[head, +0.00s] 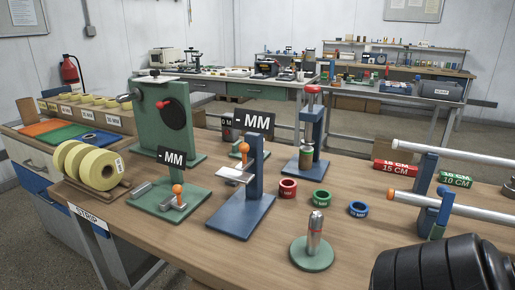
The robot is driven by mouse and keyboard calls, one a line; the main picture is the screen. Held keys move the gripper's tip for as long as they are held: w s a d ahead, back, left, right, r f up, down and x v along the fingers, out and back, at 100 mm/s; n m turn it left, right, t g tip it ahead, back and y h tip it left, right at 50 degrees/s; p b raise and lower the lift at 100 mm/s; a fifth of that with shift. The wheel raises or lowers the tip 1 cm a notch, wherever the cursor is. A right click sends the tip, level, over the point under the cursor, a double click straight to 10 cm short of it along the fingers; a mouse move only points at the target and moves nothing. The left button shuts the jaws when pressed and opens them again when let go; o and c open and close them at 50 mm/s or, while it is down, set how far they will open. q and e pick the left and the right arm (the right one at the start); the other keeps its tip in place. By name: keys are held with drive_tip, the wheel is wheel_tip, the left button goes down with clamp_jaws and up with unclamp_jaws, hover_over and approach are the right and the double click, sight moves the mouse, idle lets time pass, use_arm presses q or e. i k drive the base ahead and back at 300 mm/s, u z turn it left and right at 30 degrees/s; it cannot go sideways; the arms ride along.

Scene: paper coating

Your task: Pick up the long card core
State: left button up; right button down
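I cannot make out a long card core for certain in the head view. At the right, a long pale bar (460,153) runs along the top of a blue stand (428,180). A second, silver bar (470,209) with an orange tip sits lower on the stand. A red block marked 15 CM (396,168) and a green block marked 10 CM (455,180) lie near these bars. Neither gripper shows. A black ribbed part, perhaps of my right arm, fills the lower right corner and hides the table there.
Red (288,189), green (321,199) and blue (357,209) rings lie mid-table. A metal cylinder on a green base (312,255) stands in front. Blue (240,214) and green (168,205) gauge stands and yellow rolls (97,167) are at left. The front centre is mostly clear.

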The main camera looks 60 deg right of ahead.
sight(305, 162)
drive_tip(key=u, duration=0.05)
drive_tip(key=i, duration=0.95)
drive_tip(key=z, duration=2.4)
drive_tip(key=i, duration=0.25)
drive_tip(key=z, duration=4.3)
